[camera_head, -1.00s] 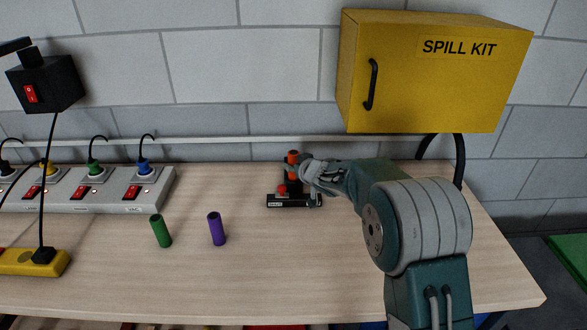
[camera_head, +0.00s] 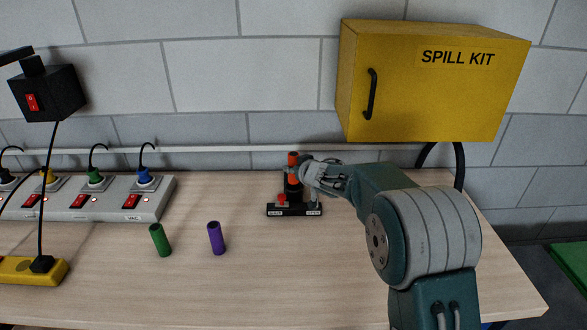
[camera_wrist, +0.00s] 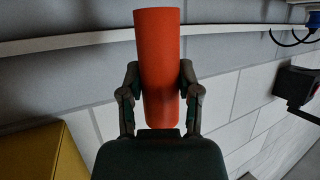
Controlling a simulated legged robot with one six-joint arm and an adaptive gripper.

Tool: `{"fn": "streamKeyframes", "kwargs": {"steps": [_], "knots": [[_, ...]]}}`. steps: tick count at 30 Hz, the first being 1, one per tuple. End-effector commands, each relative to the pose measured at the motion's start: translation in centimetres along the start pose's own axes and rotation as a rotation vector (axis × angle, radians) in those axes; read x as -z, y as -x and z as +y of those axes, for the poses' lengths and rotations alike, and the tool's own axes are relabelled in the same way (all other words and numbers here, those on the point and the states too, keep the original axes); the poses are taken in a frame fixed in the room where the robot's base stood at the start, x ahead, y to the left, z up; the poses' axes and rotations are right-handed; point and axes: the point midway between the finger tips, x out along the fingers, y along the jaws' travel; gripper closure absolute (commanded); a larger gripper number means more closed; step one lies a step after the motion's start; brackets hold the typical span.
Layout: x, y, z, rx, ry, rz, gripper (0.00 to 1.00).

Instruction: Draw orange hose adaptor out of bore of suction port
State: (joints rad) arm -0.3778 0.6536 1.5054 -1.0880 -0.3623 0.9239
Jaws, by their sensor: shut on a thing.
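The orange hose adaptor (camera_head: 293,160) stands upright at the black suction port (camera_head: 293,210), at the back middle of the bench. My gripper (camera_head: 301,172) reaches it from the right and is shut on it. In the wrist view the adaptor (camera_wrist: 159,60) is a plain orange cylinder between the two dark fingers (camera_wrist: 160,92). In the head view its orange body shows above the port's dark upright part. I cannot tell whether its lower end is still inside the bore. The port's base has a small red knob and white labels.
Green (camera_head: 160,240) and purple (camera_head: 216,238) cylinders stand on the bench to the left. A grey socket strip (camera_head: 100,207) with plugs lies further left. The yellow spill kit cabinet (camera_head: 430,90) hangs above my arm. The front middle of the bench is clear.

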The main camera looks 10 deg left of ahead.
Motion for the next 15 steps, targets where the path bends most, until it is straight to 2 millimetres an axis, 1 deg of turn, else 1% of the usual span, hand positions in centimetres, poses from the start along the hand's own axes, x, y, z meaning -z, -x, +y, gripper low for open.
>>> {"fn": "streamKeyframes", "kwargs": {"steps": [8, 15], "knots": [[0.2, 0.1, 0.0, 0.000, 0.001, 0.001, 1.00], [1.7, 0.7, 0.0, 0.000, 0.001, 0.002, 1.00]]}}
